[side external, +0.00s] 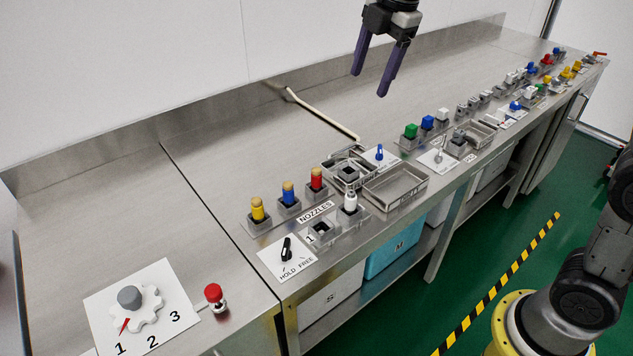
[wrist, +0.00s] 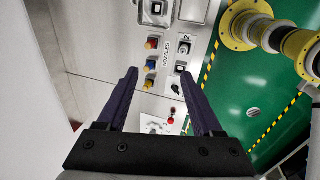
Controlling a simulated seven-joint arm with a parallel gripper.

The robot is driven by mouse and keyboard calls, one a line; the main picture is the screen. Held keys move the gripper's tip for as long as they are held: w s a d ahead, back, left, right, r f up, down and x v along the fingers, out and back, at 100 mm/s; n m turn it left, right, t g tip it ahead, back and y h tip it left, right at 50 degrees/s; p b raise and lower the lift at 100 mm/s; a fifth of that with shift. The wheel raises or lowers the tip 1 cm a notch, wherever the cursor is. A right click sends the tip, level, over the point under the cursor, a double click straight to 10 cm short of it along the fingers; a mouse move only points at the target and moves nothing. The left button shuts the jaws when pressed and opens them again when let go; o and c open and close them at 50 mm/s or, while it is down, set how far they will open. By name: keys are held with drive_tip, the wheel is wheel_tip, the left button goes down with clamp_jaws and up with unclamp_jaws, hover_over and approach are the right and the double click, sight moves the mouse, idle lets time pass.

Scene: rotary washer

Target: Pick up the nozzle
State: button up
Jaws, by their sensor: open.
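Three nozzles stand upright in dark sockets by the NOZZLES label (side external: 316,212): a yellow one (side external: 257,210), a blue one (side external: 289,194) and a red one (side external: 317,180), each with a tan top. A white piece (side external: 350,201) stands in a socket to their right; I cannot tell whether it is also a nozzle. My gripper (side external: 370,83) is open and empty, high above the bench and well apart from the nozzles. In the wrist view, the red (wrist: 151,43), blue (wrist: 150,64) and yellow (wrist: 149,82) nozzles appear far off between my fingers.
The HOLD/FREE switch (side external: 286,250), an empty socket (side external: 322,232) and a metal tray (side external: 395,187) lie near the nozzles. A numbered dial (side external: 130,298) and red button (side external: 214,296) are at the front left. A pale hose (side external: 325,115) crosses otherwise bare steel.

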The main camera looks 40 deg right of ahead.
drive_tip(key=w+a+f+n+g, duration=0.1)
drive_tip(key=w+a+f, duration=0.1)
drive_tip(key=w+f, duration=0.35)
drive_tip(key=g, duration=0.2)
hover_over(317, 171)
drive_tip(key=shift+n, duration=0.3)
wheel_tip(317, 171, down, 15)
drive_tip(key=shift+s+f, duration=0.15)
drive_tip(key=shift+f, duration=0.05)
drive_tip(key=shift+w+f, duration=0.15)
drive_tip(key=shift+f, duration=1.4)
drive_tip(key=shift+w+f, duration=0.1)
drive_tip(key=shift+f, duration=1.45)
clamp_jaws()
